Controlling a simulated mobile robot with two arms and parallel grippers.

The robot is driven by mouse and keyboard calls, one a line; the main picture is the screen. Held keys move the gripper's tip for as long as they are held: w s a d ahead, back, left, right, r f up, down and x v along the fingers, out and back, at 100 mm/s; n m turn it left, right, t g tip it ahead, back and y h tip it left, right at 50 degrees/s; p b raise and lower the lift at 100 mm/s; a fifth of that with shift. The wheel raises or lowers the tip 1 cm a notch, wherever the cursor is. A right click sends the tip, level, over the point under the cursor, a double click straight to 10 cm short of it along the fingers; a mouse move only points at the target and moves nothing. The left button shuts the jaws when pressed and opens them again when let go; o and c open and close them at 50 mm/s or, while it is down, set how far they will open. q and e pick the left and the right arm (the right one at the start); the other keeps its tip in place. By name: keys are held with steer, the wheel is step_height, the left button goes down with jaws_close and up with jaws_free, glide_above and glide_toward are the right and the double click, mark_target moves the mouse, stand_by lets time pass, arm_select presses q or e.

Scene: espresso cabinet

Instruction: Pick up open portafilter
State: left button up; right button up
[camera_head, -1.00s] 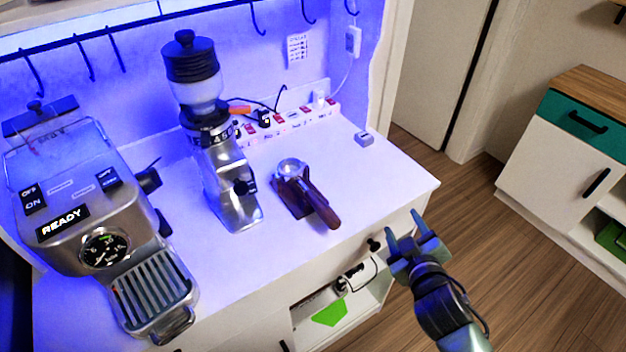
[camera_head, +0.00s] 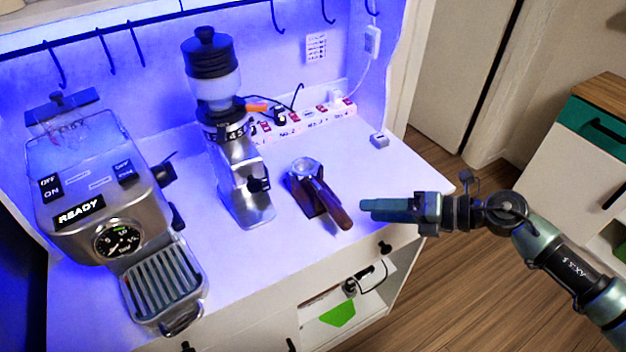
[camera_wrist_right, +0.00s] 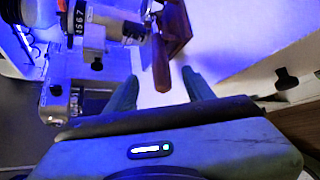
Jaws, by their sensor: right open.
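The portafilter (camera_head: 326,203) rests on a dark wooden stand (camera_head: 302,196) on the white counter, its metal basket up and its brown handle pointing toward the front edge. My right gripper (camera_head: 364,210) is open and empty, just right of the handle end and apart from it in the head view. In the right wrist view the handle (camera_wrist_right: 161,64) comes down between the two spread fingertips (camera_wrist_right: 160,84), beyond them; whether they are level with it I cannot tell. My left gripper is not in view.
A grinder (camera_head: 240,180) stands left of the portafilter, and an espresso machine (camera_head: 100,190) farther left. A power strip (camera_head: 300,124) lies at the back and a small white block (camera_head: 379,141) at the right.

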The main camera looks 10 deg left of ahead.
mark_target(345, 213)
steer(key=p+x, duration=0.1)
steer(key=x, duration=0.2)
steer(key=p+x, duration=0.2)
steer(key=x, duration=0.2)
steer(key=shift+s, duration=0.25)
steer(key=shift+w+a+f, duration=0.1)
steer(key=shift+a+f, duration=0.2)
jaws_close()
steer(key=shift+r, duration=0.1)
stand_by(0.8)
